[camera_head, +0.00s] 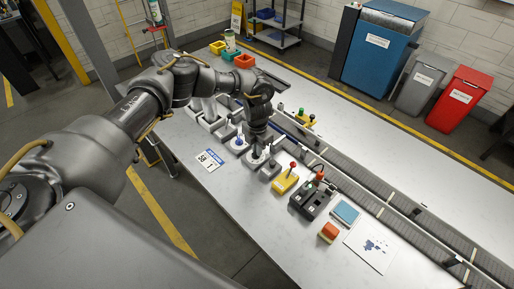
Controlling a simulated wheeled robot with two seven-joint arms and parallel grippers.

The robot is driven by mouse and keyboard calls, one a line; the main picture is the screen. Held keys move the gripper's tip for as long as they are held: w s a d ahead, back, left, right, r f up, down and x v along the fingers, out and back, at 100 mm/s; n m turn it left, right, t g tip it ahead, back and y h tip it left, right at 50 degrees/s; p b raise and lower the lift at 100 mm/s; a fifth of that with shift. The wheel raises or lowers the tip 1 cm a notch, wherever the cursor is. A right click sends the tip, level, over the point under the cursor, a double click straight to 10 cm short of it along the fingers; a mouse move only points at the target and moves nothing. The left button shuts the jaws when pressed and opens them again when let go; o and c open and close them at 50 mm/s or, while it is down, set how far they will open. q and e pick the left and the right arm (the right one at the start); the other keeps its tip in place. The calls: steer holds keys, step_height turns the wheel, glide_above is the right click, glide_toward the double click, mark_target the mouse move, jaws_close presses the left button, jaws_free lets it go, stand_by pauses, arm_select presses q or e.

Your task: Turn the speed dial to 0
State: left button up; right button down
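My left arm reaches in from the left, and my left gripper (257,150) points down over the row of controls on the table. It is at a small pale grey unit with a round base (254,163), which may be the speed dial. The gripper covers most of the top of this unit, so its marking and setting cannot be read. Whether the fingers touch it or are closed around it is too small to tell. A white card with blue print (209,160) lies to its left. My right gripper is not in view.
A blue-topped control (239,143) stands close on the left.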

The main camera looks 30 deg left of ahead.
arm_select(q)
jaws_close()
steer(key=n+b, duration=0.1)
steer(key=n, duration=0.2)
steer(key=shift+a+f, duration=0.1)
steer(key=n, duration=0.4)
steer(key=shift+a+n, duration=0.15)
steer(key=shift+n, duration=0.15)
steer(key=n, duration=0.3)
steer(key=shift+a+r+n+p, duration=0.1)
steer(key=shift+r+n+p, duration=0.1)
steer(key=shift+n+p, duration=0.1)
steer(key=shift+s+a+n+p, duration=0.15)
steer(key=shift+n+p, duration=0.7)
steer(key=shift+n, duration=1.45)
steer(key=o, duration=0.7)
jaws_free()
steer(key=shift+f, duration=0.1)
